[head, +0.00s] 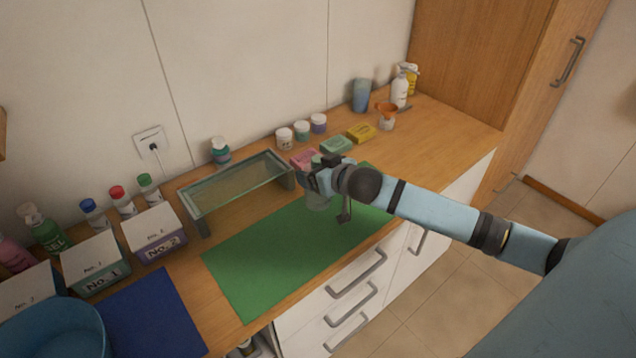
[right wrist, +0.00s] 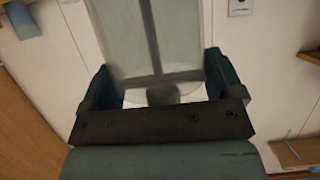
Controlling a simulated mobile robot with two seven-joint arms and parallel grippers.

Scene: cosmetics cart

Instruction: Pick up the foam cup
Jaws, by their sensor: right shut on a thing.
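My right gripper (head: 322,184) is over the green mat (head: 262,262), near its back right part. It is shut on a pale, translucent cup (head: 318,202), which appears to be the foam cup. In the right wrist view the cup (right wrist: 128,40) stands between the two fingers (right wrist: 158,78), with a finger on each side. Dark strips show on or through its wall. Its far end runs out of the top of that view. The gripper hides part of the cup in the head view, and I cannot tell whether it touches the mat. My left gripper is not in view.
A glass-topped stand (head: 236,184) is left of the gripper. Pink (head: 304,159), green (head: 336,145) and yellow (head: 361,133) blocks lie behind it. Small jars (head: 302,130) stand by the wall. Labelled boxes (head: 155,232) and a blue bowl (head: 52,330) are at left. The front mat is clear.

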